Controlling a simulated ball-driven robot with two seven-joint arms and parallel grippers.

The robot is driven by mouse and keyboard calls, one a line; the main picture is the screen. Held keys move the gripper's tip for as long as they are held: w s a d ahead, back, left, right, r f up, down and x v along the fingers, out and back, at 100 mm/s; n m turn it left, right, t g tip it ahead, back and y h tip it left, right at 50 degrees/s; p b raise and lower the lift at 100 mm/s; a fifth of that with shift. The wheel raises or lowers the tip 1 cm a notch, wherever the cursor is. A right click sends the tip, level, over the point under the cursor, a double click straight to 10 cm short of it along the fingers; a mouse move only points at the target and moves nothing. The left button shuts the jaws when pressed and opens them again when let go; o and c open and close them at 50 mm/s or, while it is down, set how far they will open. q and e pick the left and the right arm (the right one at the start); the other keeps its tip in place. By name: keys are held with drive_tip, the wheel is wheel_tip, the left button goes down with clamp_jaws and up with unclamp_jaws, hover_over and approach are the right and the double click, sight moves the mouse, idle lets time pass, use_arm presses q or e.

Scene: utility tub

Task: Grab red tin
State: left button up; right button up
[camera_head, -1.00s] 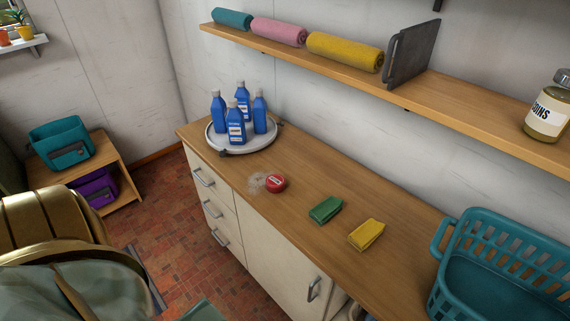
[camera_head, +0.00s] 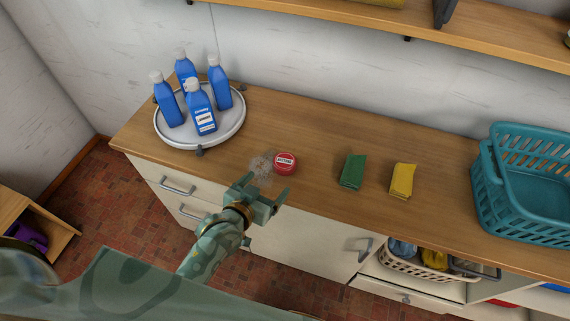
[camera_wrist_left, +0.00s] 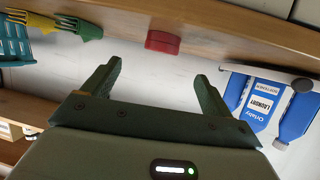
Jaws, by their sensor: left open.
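The red tin (camera_head: 285,163) is small and round with a white label on top. It stands on the wooden counter (camera_head: 318,150), right of the bottles. In the left wrist view the tin (camera_wrist_left: 163,42) shows beyond the fingertips, near the gap between them. My left gripper (camera_head: 263,192) is open and empty, at the counter's front edge, short of the tin and apart from it. It also shows in the left wrist view (camera_wrist_left: 158,78) with both fingers spread. My right gripper is not in view.
A round white tray (camera_head: 180,137) with several blue bottles (camera_head: 201,108) stands left of the tin. A whitish patch (camera_head: 261,167) lies beside the tin. A shelf (camera_head: 350,18) overhangs behind.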

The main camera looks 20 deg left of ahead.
sight(281, 166)
use_arm(q)
drive_tip(key=b+x, duration=0.1)
drive_tip(key=x, duration=0.5)
drive_tip(key=shift+a+f, duration=0.1)
drive_tip(key=shift+f, duration=0.1)
drive_tip(key=shift+w+f+b, duration=0.15)
drive_tip(key=shift+w+b, duration=0.25)
drive_tip(key=shift+w, duration=0.2)
drive_tip(key=b+x, duration=0.2)
drive_tip(key=x, duration=0.3)
drive_tip(key=shift+w, duration=0.2)
drive_tip(key=shift+r, duration=0.2)
drive_tip(key=shift+s, duration=0.1)
drive_tip(key=c, duration=1.2)
